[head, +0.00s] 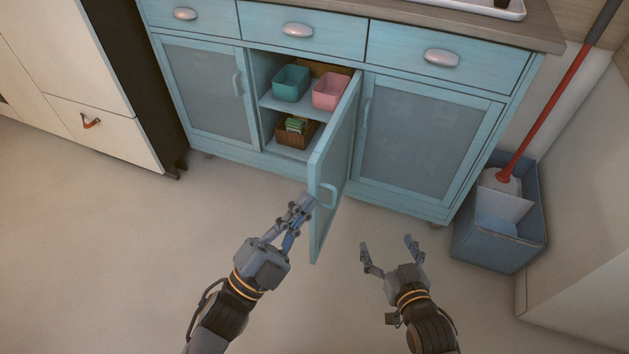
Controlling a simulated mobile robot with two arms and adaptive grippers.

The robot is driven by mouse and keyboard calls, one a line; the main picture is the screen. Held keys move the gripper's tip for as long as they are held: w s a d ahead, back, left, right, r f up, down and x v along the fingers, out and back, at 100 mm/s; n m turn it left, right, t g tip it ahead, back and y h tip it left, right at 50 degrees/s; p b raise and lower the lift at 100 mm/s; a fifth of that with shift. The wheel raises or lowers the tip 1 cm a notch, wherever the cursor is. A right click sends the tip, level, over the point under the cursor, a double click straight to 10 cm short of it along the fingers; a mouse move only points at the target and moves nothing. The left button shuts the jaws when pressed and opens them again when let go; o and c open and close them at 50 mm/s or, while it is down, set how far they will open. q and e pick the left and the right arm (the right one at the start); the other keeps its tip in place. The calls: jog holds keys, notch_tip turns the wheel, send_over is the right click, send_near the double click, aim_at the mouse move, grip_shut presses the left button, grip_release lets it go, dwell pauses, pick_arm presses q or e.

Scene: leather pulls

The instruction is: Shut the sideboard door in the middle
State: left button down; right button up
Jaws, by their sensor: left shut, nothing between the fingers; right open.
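The blue sideboard (354,180) stands ahead of me with its middle door (337,166) swung wide open, hinged on its right side and sticking out toward me. A light blue handle (328,195) sits on the door near its free edge. My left gripper (303,199) is shut and empty, with its fingertips close to the door near the handle; I cannot tell whether they touch. My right gripper (390,243) is open and empty, to the right of the door above the floor. The lower end of the door shows beyond my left fingers.
Inside the middle compartment are a teal bin (291,83), a pink bin (331,91) and a brown basket (296,132). A blue-grey box (497,240) with a red-handled mop (545,118) stands at the right. A pale cabinet (85,80) stands at the left. The floor in front is clear.

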aim_at(314, 194)
pick_arm(q)
notch_tip(314, 194, down, 10)
jog(key=w+m+g+y+p, duration=0.2)
jog(key=m+g+y+p, duration=0.25)
jog(key=p, duration=0.25)
jog(key=b+x, duration=0.1)
jog(key=x, duration=0.9)
jog(key=shift+m+t, duration=0.25)
jog(key=shift+m, duration=0.2)
jog(key=shift+w+a, duration=0.2)
jog(key=shift+a, duration=0.9)
jog(key=shift+w+a, duration=0.2)
jog(key=shift+a, duration=0.85)
pick_arm(e)
jog(key=s+d+f+g+h, duration=0.1)
jog(key=s+d+f+g, duration=0.2)
jog(key=s+f+g, duration=0.2)
jog(key=s+d+f+g+h, duration=0.2)
jog(key=s+f+g, duration=0.4)
jog(key=s+f, duration=0.4)
jog(key=shift+s+d+m+g, duration=0.3)
jog(key=shift+s+d, duration=0.6)
jog(key=shift+s, duration=1.1)
pick_arm(q)
jog(key=shift+a, duration=0.15)
pick_arm(e)
jog(key=shift+f, duration=0.15)
